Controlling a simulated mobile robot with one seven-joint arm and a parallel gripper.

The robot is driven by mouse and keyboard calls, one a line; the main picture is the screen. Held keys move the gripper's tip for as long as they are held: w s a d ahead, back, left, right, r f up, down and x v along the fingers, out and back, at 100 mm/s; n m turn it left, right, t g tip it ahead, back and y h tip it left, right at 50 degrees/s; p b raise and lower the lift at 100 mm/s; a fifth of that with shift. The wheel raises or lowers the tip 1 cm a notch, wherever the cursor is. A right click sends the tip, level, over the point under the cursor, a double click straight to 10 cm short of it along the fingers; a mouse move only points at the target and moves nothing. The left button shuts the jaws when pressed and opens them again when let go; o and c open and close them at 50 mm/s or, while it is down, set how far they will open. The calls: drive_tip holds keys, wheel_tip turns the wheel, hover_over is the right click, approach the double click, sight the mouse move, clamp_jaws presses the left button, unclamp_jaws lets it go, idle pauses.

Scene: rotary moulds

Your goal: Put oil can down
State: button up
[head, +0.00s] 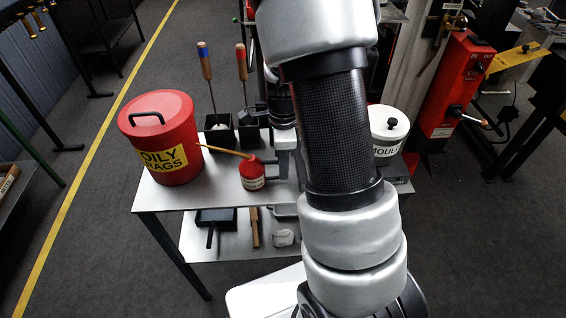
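The oil can (252,174) is small and red, with a pale label band and a long thin amber spout pointing up and left. It is upright at the metal cart's top (213,197), near its front edge; I cannot tell whether its base touches the surface. My gripper (268,170) reaches in from the right, with its fingers at the can's right side. The fingers are small and partly hidden, so whether they grip the can or stand open around it is unclear. My arm hides the cart's right part.
A red lidded oily rags bin (162,137) stands left of the can. Dark holders with wooden-handled brushes (205,62) stand behind it. A white lidded pot (387,129) is right of my arm. Tools lie on the lower shelf (235,245). Bare cart top lies left of the can.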

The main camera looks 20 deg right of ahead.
wheel_tip(320, 180, up, 12)
drive_tip(key=p, duration=0.2)
drive_tip(key=s+a+r+n+t, duration=0.2)
drive_tip(key=s+a+r+n, duration=0.2)
drive_tip(key=s+r+n, duration=0.3)
drive_tip(key=s+a+r+n+t, duration=0.3)
drive_tip(key=s+r+n, duration=0.4)
drive_tip(key=n, duration=0.7)
drive_tip(key=shift+s+a+r+n+t, duration=0.3)
drive_tip(key=shift+s+a, duration=0.1)
drive_tip(key=shift+s, duration=0.5)
wheel_tip(320, 180, up, 4)
drive_tip(key=p, duration=0.3)
drive_tip(key=shift+f, duration=0.2)
